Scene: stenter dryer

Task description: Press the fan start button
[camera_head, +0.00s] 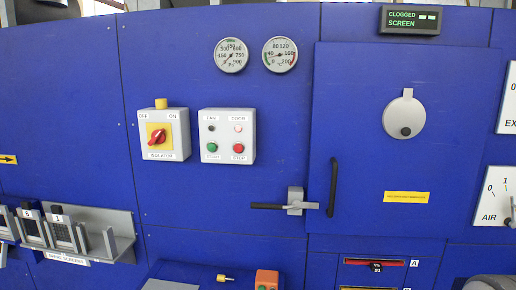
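The fan start button is the green button (212,148) at the lower left of a light grey control box (227,160) on the blue machine wall. The label below it is small and seems to read START. A dark round lamp (212,128) sits above it under the label FAN. A red stop button (239,148) is to its right, with a pale lamp (238,128) above that under DOOR. Nothing covers the green button. My gripper is not in view.
An isolator box (178,143) with a red knob is just left. Two gauges (232,55) are above. A door handle (333,187) and latch (295,201) are to the right. A screen rack (100,225) juts out lower left. An orange box (266,279) stands at the bottom.

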